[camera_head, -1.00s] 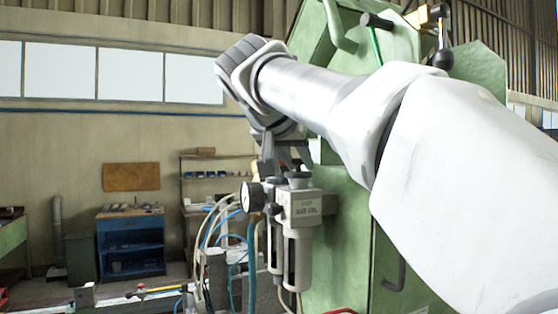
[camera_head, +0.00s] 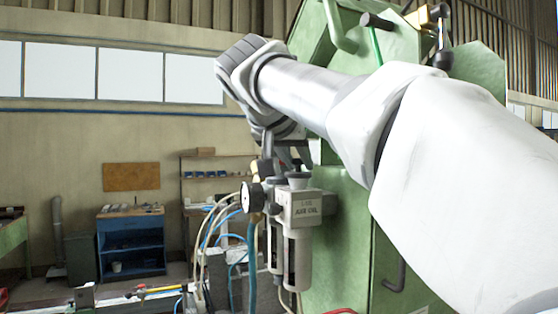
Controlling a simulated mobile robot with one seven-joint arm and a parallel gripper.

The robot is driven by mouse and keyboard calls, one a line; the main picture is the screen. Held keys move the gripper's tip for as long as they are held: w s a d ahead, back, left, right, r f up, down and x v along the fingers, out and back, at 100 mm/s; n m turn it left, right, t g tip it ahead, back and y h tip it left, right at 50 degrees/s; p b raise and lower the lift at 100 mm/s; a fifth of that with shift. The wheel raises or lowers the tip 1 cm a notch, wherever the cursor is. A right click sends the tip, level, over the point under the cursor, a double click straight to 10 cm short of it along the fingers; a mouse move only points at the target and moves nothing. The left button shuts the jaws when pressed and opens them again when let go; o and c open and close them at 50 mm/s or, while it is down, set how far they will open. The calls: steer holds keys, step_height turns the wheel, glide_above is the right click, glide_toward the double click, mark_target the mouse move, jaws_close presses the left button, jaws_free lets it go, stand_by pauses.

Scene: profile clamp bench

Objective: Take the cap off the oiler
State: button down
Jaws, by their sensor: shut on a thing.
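The oiler (camera_head: 303,212) is a grey block lettered "AIR OIL" with a clear bowl below, upright in front of the green machine. Its round dark top (camera_head: 298,176) shows just under my gripper. My gripper (camera_head: 286,164) points down from the wrist, right above the oiler's top. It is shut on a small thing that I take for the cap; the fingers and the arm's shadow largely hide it. I cannot tell whether the cap still touches the oiler.
A round gauge (camera_head: 253,196) and a second bowl (camera_head: 274,246) sit close at the oiler's left, with blue and pale hoses (camera_head: 217,225) beside them. The green machine (camera_head: 340,240) stands close behind and to the right. A blue cabinet (camera_head: 131,246) stands far back left.

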steer(key=shift+r, duration=0.15)
steer(key=shift+r+p, duration=0.4)
steer(key=shift+r, duration=0.75)
steer(key=shift+f, duration=0.1)
